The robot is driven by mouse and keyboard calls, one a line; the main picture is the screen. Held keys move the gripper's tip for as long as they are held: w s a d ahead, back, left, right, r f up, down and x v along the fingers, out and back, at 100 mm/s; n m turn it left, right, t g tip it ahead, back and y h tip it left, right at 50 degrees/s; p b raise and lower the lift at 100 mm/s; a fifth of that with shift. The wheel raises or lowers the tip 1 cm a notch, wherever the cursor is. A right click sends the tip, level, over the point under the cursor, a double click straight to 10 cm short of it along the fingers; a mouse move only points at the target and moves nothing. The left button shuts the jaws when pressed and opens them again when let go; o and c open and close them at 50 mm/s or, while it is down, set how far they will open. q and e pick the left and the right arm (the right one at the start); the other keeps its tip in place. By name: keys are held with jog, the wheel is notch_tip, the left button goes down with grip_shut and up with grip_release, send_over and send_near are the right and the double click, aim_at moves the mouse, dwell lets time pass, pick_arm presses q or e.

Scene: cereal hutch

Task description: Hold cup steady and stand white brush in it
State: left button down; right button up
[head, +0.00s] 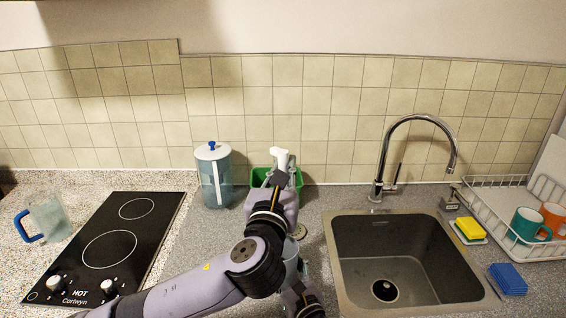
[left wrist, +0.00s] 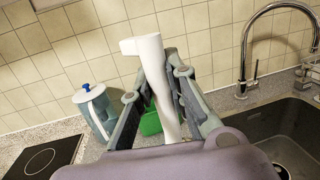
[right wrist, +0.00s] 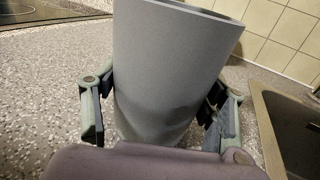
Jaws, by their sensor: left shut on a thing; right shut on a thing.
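The white brush (head: 281,158) is upright in my left gripper (head: 277,181), with its bent white end at the top. In the left wrist view, the brush (left wrist: 157,80) leans slightly between the two fingers, and its lower end is hidden. The grey cup (right wrist: 170,70) stands upright between the fingers of my right gripper (right wrist: 160,110), which is shut on it. Its inside and base are hidden in the right wrist view. In the head view my left arm hides most of the cup and right gripper. I cannot tell how far the brush is from the cup.
A green container (head: 259,177) and a lidded pitcher (head: 214,178) stand by the tiled wall. The sink (head: 405,255) with its tap (head: 381,170) is at right, beside yellow and blue sponges (head: 508,279) and a dish rack (head: 492,203). A hob (head: 110,247) and blue-handled jug (head: 47,217) are left.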

pick_arm(q)
jog(key=shift+f, duration=5.8)
jog(key=c, duration=1.5)
grip_release()
jog(key=v, duration=1.2)
jog(key=shift+r, duration=0.1)
pick_arm(e)
jog(key=o, duration=1.2)
jog(key=shift+o, duration=0.2)
